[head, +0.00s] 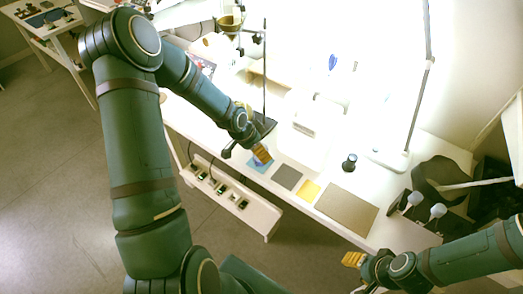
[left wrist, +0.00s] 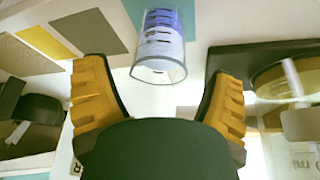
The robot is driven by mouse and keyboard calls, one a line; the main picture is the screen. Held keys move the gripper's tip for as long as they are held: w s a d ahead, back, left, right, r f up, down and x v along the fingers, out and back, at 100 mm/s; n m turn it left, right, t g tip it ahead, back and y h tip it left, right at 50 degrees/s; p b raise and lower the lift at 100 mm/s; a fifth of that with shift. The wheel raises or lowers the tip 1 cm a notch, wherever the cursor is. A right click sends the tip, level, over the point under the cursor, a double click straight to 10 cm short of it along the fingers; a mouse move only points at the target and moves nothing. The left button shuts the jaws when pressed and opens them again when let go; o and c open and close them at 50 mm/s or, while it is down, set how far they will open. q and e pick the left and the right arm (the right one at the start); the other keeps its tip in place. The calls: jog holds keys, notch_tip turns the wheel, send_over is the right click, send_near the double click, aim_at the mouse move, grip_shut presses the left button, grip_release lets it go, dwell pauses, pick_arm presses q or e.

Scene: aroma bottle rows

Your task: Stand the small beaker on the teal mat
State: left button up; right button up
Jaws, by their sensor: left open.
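The small beaker (left wrist: 158,62) is clear glass with blue in its far part and dark marks on its side. In the left wrist view it is at top centre, open rim towards me, beyond my left fingertips. The teal mat (left wrist: 134,10) shows beside its far end; the beaker seems to be over the mat, but its base contact is hidden. In the head view the teal mat (head: 266,167) is partly covered by my left gripper (head: 262,154). My left gripper (left wrist: 160,78) is open, with nothing between its fingers. My right gripper (head: 354,259) hangs off the table's front, its opening unclear.
A grey mat (head: 287,177), a yellow mat (head: 308,190) and a brown board (head: 347,208) lie to the right of the teal mat. A dark bottle (head: 349,162) stands behind them. A stand with a dark base (head: 262,126) is close behind my left gripper.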

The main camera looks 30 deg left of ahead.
pick_arm(q)
jog(key=p+v, duration=0.2)
jog(key=v, duration=0.6)
jog(key=s+d+f+n+g+h, duration=0.1)
jog(key=s+d+f+n, duration=0.2)
jog(key=d, duration=0.6)
jog(key=s+d+f+n+h, duration=0.1)
jog(key=s+d+f, duration=0.3)
jog(key=d, duration=0.5)
jog(key=s+d+f+n+g, duration=0.1)
jog(key=s+d+f+n, duration=0.2)
jog(key=s+d+f, duration=0.2)
jog(key=shift+s+d+g, duration=0.3)
jog(key=shift+s+d, duration=0.25)
jog(key=shift+s, duration=0.4)
